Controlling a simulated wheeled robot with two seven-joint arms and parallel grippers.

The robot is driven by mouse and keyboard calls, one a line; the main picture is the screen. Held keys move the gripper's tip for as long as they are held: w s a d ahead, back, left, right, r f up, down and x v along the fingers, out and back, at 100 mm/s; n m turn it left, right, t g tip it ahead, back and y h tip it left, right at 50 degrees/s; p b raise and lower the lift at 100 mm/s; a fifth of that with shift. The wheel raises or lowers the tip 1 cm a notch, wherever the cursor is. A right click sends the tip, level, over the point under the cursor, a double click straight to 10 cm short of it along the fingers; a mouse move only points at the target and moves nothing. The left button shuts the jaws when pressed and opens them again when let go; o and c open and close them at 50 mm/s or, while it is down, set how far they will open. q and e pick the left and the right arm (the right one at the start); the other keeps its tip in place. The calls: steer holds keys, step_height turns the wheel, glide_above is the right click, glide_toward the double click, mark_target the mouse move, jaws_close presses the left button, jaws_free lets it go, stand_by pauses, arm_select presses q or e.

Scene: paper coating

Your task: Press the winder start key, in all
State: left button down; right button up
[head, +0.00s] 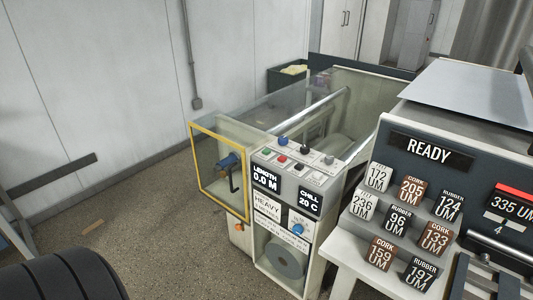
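The winder's control panel (296,170) sits on top of the pale machine in the middle of the head view. It carries a green key (266,153), a red key (282,160), a blue knob (282,141) and several other keys and knobs. Their small labels are too small to read, so I cannot tell which is the start key. Below, one display (265,179) reads LENGTH 0.0 M and another (309,203) reads CHILL 20 C. Neither of my grippers is in view.
A yellow-framed clear guard (193,160) stands at the machine's left side. A roll (286,262) sits in the lower opening. At right, a dark console (478,165) shows READY above several thickness-labelled blocks. The floor (140,225) left of the machine is mostly clear.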

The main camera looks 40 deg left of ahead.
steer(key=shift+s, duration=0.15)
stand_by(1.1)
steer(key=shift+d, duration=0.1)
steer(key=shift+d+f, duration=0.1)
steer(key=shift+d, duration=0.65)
